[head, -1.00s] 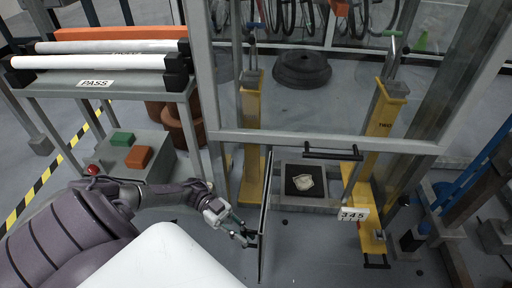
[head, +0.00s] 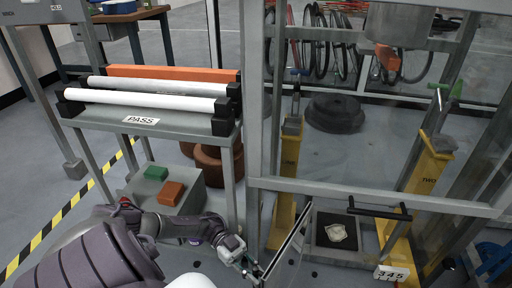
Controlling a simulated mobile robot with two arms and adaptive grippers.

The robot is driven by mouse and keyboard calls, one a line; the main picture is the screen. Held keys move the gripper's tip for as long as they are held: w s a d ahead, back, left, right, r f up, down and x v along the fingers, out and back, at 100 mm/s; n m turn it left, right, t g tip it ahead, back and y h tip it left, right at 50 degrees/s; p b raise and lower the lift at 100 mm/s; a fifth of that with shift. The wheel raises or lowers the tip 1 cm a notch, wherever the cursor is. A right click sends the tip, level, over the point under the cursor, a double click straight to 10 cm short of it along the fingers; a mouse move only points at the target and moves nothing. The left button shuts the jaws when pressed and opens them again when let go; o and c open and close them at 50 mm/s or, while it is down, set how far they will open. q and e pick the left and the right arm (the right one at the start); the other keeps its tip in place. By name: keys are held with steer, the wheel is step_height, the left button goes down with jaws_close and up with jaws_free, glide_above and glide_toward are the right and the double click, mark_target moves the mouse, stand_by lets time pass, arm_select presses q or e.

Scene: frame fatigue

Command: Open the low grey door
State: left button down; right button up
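The low grey door (head: 287,246) stands swung out from the cage front. I see it nearly edge-on, as a thin panel slanting toward the bottom of the view. Through the opening beside it a pale lump (head: 337,232) lies on a dark pad inside the cage. My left gripper (head: 248,268) is at the left of the door, close against its near end, by a small dark part that looks like its handle. The fingers are small and partly cut off, so their grip is unclear. My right gripper is out of view.
A crossbar with a black handle (head: 379,209) runs above the opening. Yellow posts (head: 286,185) stand inside the cage. At the left are a roller stand marked PASS (head: 140,120) and a grey box with green and orange blocks (head: 190,197). A number plate (head: 391,274) sits low right.

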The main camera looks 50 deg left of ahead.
arm_select(q)
steer(key=c, duration=1.1)
jaws_free()
steer(key=shift+c, duration=0.2)
steer(key=shift+a, duration=0.1)
steer(key=a, duration=1.1)
steer(key=shift+a, duration=0.4)
steer(key=shift+w, duration=0.1)
